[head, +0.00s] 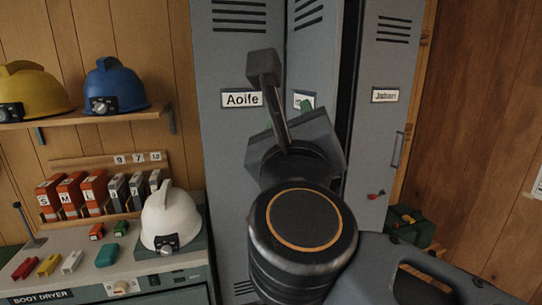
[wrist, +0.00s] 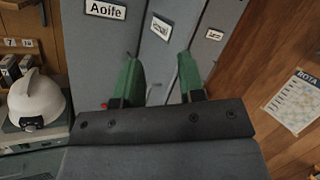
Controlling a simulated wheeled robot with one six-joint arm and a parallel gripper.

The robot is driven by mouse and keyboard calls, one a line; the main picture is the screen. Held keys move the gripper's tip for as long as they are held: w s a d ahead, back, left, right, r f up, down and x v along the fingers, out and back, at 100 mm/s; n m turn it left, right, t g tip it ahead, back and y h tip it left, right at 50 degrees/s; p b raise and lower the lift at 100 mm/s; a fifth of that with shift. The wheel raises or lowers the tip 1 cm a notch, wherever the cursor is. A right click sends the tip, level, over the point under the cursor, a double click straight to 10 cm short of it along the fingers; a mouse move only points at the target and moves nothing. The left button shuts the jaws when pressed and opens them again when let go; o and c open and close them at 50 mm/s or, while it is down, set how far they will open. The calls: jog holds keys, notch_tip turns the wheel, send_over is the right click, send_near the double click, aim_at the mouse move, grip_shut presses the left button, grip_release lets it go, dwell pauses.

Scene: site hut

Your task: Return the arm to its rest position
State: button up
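My arm rises from the bottom of the head view, and its dark links cover much of the middle locker. My gripper (wrist: 157,62) shows in the wrist view as two green fingers set well apart, with only locker front visible between them. It is open and empty. In the head view the gripper is mostly hidden behind my own wrist; a bit of green finger (head: 306,106) shows in front of the middle locker's label. I cannot tell how far the fingertips are from the locker.
Grey lockers stand ahead: Aoife's (head: 240,160), a middle one (head: 314,60), and a right one (head: 384,130); a dark gap separates the last two. A white helmet (head: 170,215) sits on the left counter (head: 95,270). Helmets line a shelf (head: 90,119) above. A green case (head: 412,228) lies right.

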jog(key=w+a+f+n+g+y, duration=0.1)
jog(key=w+f+n+g+y, duration=0.3)
jog(key=f+n, duration=0.7)
jog(key=w+a+f+n+g+y, duration=0.1)
jog(key=w+f+n+g+y, duration=0.25)
jog(key=f+n, duration=0.8)
jog(key=s+d+f+n+g+h, duration=0.3)
jog(key=d+f+n+g, duration=0.4)
jog(key=f, duration=0.6)
jog(key=s+d+f+n+g+h+p, duration=0.1)
jog(key=s+d+f+n+g+h, duration=0.1)
jog(key=s+d, duration=0.4)
jog(key=shift+s+d+f+g+h, duration=0.4)
jog(key=shift+d+f+g+h, duration=0.2)
jog(key=shift+d+f, duration=0.5)
